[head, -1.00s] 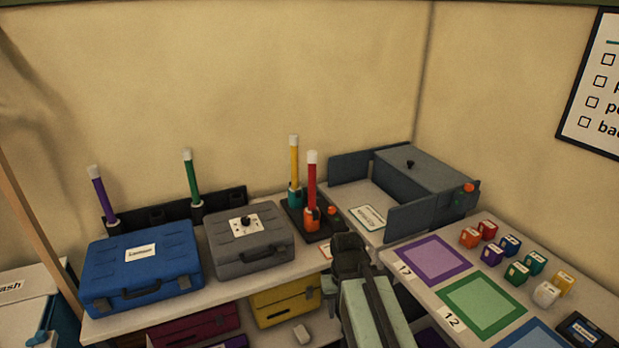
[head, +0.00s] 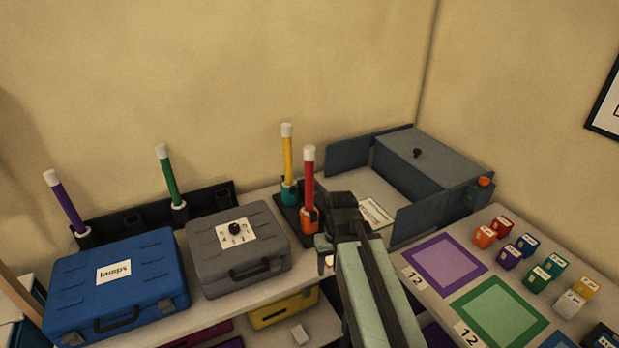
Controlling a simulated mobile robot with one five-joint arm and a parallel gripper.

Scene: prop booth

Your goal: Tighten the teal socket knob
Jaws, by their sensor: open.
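The teal socket (head: 289,192) stands on a dark base board (head: 290,222) on the counter and holds an upright yellow stick (head: 288,153) with a white top. Its knob cannot be made out clearly at this size. An orange socket (head: 309,220) with a red stick (head: 309,180) stands just in front of it on the same board. My gripper (head: 341,205) is to the right of the orange socket, seen from behind, apart from the teal socket. It is open; its fingertips are mostly hidden by its own body.
A grey case (head: 240,250) and a blue case (head: 115,285) lie to the left. Behind them a dark rack (head: 223,198) holds purple and green sticks. A grey box (head: 430,165) with side panels stands behind right. Coloured mats (head: 445,265) and several small blocks lie at right.

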